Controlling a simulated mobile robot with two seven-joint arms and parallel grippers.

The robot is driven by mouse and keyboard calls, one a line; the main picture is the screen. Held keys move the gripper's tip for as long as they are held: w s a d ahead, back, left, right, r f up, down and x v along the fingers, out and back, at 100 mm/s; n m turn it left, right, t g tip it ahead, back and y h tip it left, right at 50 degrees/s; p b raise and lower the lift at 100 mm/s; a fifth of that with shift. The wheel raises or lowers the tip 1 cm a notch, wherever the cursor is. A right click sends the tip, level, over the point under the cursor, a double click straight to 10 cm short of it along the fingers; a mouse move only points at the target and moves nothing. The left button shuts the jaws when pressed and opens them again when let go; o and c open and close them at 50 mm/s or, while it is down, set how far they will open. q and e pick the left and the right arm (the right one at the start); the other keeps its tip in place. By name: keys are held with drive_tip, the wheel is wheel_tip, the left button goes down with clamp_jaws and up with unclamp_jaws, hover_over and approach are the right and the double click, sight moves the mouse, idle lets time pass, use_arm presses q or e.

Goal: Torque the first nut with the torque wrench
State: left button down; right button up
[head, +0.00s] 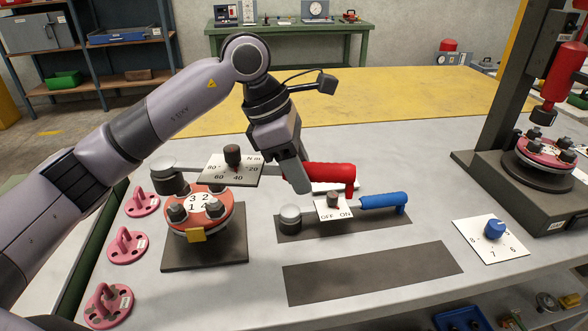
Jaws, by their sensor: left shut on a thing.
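The torque wrench (318,174) has a red handle, a grey bar and a white dial plate (230,170) marked in N m with a dark knob. My left gripper (297,184) is shut on the torque wrench near its handle. The wrench's dark socket end (168,178) is at the back left of the red flange (199,207), beside the number 3. I cannot tell whether it is seated on a nut. Two dark nuts show at the front: one nut (177,213) at left, another nut (216,210) at right. The dial plate covers part of the flange's back. My right gripper is out of view.
A blue-handled tool (382,200) with an OFF/ON plate lies on a dark mat just right of the spool. A bare dark mat (372,273) lies in front. Pink flanged parts (126,246) stand at left. A press (500,150) with another flange stands at right.

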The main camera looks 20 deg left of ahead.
use_arm(q)
drive_tip(key=shift+s+a, duration=0.1)
drive_tip(key=shift+a, duration=0.1)
drive_tip(key=shift+f, duration=0.15)
wheel_tip(320, 180, down, 2)
drive_tip(key=shift+f+b, duration=0.1)
drive_tip(key=shift+b, duration=0.75)
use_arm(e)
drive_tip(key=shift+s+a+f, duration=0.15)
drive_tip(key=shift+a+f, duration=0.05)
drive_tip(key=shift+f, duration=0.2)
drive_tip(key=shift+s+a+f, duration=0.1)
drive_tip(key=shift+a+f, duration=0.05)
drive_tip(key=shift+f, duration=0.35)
use_arm(q)
drive_tip(key=shift+f+b, duration=2)
drive_tip(key=shift+f, duration=0.35)
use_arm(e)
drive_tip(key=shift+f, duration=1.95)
use_arm(q)
drive_tip(key=shift+s, duration=0.15)
drive_tip(key=shift+s+d+m+g+b, duration=0.25)
drive_tip(key=shift+s+m, duration=0.4)
drive_tip(key=shift+s, duration=0.5)
drive_tip(key=shift+s+d+m+g+b, duration=0.2)
drive_tip(key=shift+s+m, duration=0.45)
drive_tip(key=shift+s, duration=0.5)
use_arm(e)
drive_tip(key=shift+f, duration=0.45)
